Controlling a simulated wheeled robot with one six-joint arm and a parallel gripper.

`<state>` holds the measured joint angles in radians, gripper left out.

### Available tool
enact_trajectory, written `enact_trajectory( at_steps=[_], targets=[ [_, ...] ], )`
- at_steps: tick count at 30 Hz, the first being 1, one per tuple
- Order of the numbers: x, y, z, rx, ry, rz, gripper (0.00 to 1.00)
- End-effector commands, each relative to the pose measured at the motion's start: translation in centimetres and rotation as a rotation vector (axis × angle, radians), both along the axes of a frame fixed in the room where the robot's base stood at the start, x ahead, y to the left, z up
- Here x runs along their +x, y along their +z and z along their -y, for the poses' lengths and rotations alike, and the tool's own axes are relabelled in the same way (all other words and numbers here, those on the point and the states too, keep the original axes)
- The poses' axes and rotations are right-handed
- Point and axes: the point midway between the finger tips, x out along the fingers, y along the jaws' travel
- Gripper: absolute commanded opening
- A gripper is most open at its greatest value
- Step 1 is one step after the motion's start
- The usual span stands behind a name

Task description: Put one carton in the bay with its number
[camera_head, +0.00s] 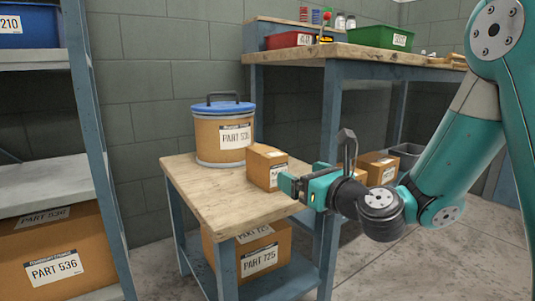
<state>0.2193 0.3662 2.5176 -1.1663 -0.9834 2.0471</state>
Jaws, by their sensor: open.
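A small brown carton (260,165) with a white label stands upright on the wooden top of a small table (220,198). Its number is too small to read. My gripper (289,184) is open at the carton's right side, very close to it; I cannot tell whether they touch or whether a far finger is hidden. At the left, a blue-framed shelf (91,140) has bays. The middle bay looks empty.
A drum with a blue lid (222,135) stands behind the carton. Cartons labelled PART 725 (260,262) sit under the table. More small cartons (377,167) stand behind my gripper. A workbench (345,50) holds a red bin (290,39) and green bin (380,37).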

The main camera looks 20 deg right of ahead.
Motion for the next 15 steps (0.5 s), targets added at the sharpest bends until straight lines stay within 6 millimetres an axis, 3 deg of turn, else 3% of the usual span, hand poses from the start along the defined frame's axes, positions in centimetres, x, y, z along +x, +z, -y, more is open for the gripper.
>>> enact_trajectory(
  at_steps=[9,15],
  targets=[
    [5.8,0.5,-1.9,-0.002,0.001,-0.002,0.92],
    [7.2,0.1,-2.4,-0.001,0.000,-0.001,0.92]
  ],
)
